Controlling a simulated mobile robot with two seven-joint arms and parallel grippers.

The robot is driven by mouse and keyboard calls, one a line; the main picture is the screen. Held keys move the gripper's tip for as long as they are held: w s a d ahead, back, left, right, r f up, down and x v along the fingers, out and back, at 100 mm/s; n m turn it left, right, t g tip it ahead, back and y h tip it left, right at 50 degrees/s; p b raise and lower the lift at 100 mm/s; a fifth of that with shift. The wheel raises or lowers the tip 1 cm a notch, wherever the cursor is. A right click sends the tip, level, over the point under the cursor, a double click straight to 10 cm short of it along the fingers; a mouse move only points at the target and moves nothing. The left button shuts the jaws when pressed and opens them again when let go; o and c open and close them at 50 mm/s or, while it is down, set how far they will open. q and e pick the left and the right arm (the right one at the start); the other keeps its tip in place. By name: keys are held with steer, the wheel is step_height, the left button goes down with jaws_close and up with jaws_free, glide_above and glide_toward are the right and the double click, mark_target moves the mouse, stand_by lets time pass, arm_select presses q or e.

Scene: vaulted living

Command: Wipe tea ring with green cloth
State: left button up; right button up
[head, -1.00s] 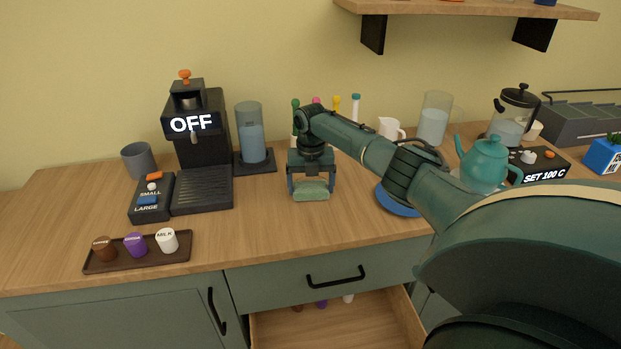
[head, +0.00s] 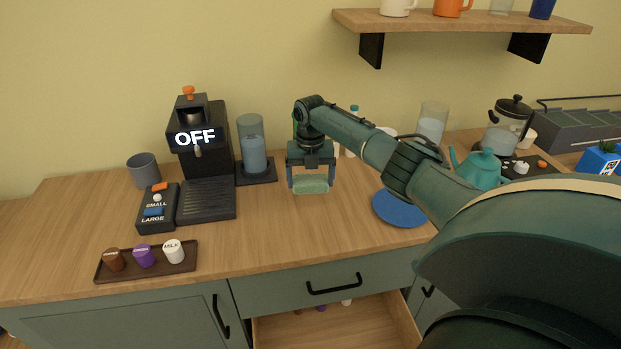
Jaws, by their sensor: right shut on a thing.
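My right gripper (head: 310,181) is over the middle of the wooden counter, in front of the bottles at the back. It points down and is shut on the green cloth (head: 311,186), a pale green folded piece between its fingers. The cloth is at or just above the counter top; I cannot tell whether it touches. No tea ring shows on the visible wood; it may be hidden by the cloth or my arm. My left gripper is not in view.
A coffee machine (head: 200,140) and a pod tray (head: 186,262) stand at left. A blue plate (head: 398,208) and teal teapot (head: 478,168) are at right, partly behind my arm. A drawer (head: 330,335) below is open. The counter's front middle is clear.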

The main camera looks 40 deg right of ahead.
step_height(320, 180, up, 3)
steer(key=p, duration=0.3)
steer(key=shift+f, duration=0.1)
stand_by(0.3)
